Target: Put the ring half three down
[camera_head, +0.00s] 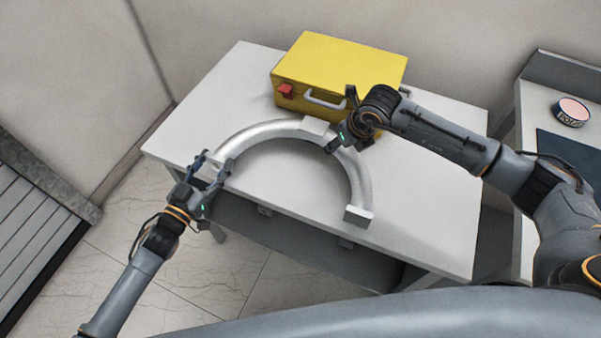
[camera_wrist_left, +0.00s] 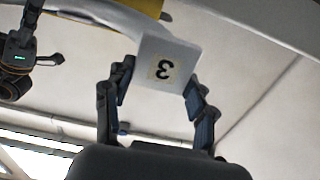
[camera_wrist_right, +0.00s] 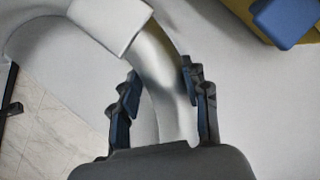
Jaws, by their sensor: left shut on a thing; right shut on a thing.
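The ring half three (camera_head: 262,132) is a silvery half ring over the white table (camera_head: 420,215), with its open side toward me. The left wrist view shows a "3" on its end face (camera_wrist_left: 166,70). My left gripper (camera_head: 208,170) is shut on the ring half's left end, near the table's front left edge. My right gripper (camera_head: 341,143) is shut on the ring half's curve, right of the top block; the right wrist view shows its fingers (camera_wrist_right: 160,95) on both sides of the tube. I cannot tell whether the ring half touches the table.
A yellow case (camera_head: 340,72) with a grey handle and red latch stands at the table's back, close behind the ring half and my right gripper. The table's right part is clear. Another table at far right holds a round tin (camera_head: 571,111).

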